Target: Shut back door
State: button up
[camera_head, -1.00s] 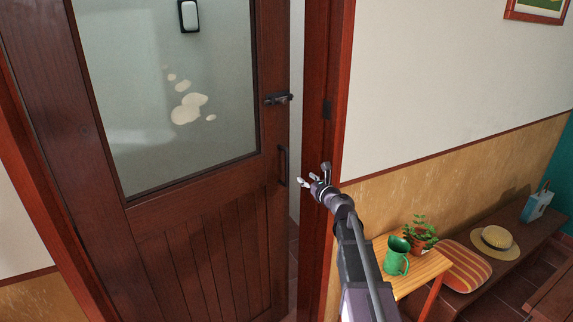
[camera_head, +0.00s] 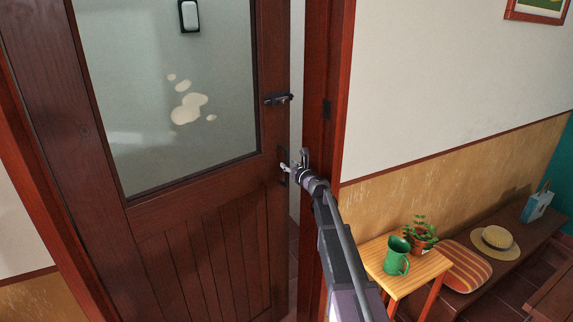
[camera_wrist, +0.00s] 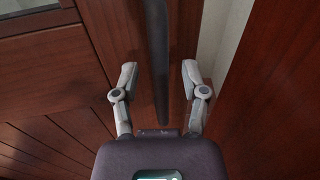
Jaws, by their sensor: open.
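The back door (camera_head: 235,228) is brown wood with a large frosted glass pane. It stands slightly ajar, with a narrow gap between its right edge and the door frame (camera_head: 324,130). A dark vertical pull handle (camera_head: 284,168) sits on the door near that edge, partly hidden by my gripper in the head view. My gripper (camera_head: 294,164) is open at the handle. In the wrist view the dark handle (camera_wrist: 158,60) runs between the two spread fingers of my gripper (camera_wrist: 158,75), with space on both sides. A dark latch bolt (camera_head: 277,99) is above the handle.
A small wooden table (camera_head: 426,268) with a green jug (camera_head: 396,257) and a potted plant (camera_head: 422,238) stands right of the frame. A bench (camera_head: 530,233) with a straw hat (camera_head: 494,241) and a striped cushion (camera_head: 467,268) lies beyond it along the wall.

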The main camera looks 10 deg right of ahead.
jog(key=shift+x, duration=0.85)
grip_shut()
jog(key=shift+s, duration=0.15)
